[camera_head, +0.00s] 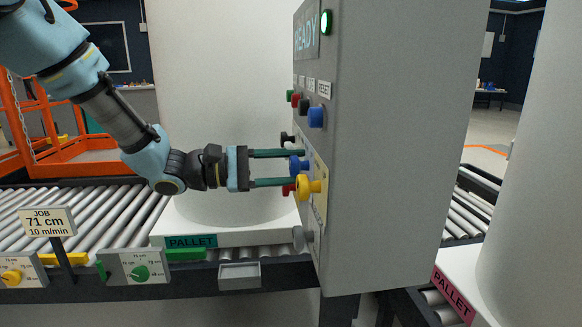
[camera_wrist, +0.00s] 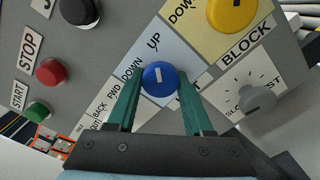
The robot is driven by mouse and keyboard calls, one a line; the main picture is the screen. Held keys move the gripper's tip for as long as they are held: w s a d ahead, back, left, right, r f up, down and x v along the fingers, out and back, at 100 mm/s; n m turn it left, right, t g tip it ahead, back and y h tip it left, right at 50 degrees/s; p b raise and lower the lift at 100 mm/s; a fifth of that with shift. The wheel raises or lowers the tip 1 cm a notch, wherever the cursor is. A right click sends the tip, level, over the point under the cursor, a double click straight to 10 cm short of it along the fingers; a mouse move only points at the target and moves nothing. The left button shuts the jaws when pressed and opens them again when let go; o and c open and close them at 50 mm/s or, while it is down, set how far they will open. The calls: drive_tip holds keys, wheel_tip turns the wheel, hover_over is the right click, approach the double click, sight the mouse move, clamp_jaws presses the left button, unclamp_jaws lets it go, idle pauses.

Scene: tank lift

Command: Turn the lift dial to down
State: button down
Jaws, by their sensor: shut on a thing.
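A white mark on the dial's face runs roughly upright in the wrist view, in line with UP. My gripper (camera_wrist: 158,88) is shut on this dial, one green finger on each side. In the head view my gripper (camera_head: 302,167) reaches from the left to the grey panel (camera_head: 400,150), and the blue dial (camera_head: 298,164) shows between its fingers.
A yellow dial (camera_wrist: 234,12) marked BLOCK is close beside the blue one. A white tank (camera_head: 225,90) stands on a pallet behind.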

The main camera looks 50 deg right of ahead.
drive_tip(key=shift+n+p, duration=0.4)
drive_tip(key=shift+p, duration=0.05)
drive_tip(key=n+p, duration=0.2)
drive_tip(key=p, duration=0.1)
drive_tip(key=shift+r+n, duration=0.2)
drive_tip(key=shift+n, duration=0.1)
drive_tip(key=n+p, duration=0.5)
drive_tip(key=p, duration=0.1)
drive_tip(key=shift+a+n+p, duration=0.1)
drive_tip(key=shift+n+p, duration=0.2)
drive_tip(key=shift+p, duration=0.05)
drive_tip(key=n+p, duration=0.4)
drive_tip(key=p, duration=0.1)
drive_tip(key=shift+s, duration=0.1)
drive_tip(key=shift+f+n+p, duration=0.25)
drive_tip(key=shift+n+p, duration=1.05)
drive_tip(key=shift+n, duration=0.2)
drive_tip(key=shift+c, duration=1.5)
unclamp_jaws()
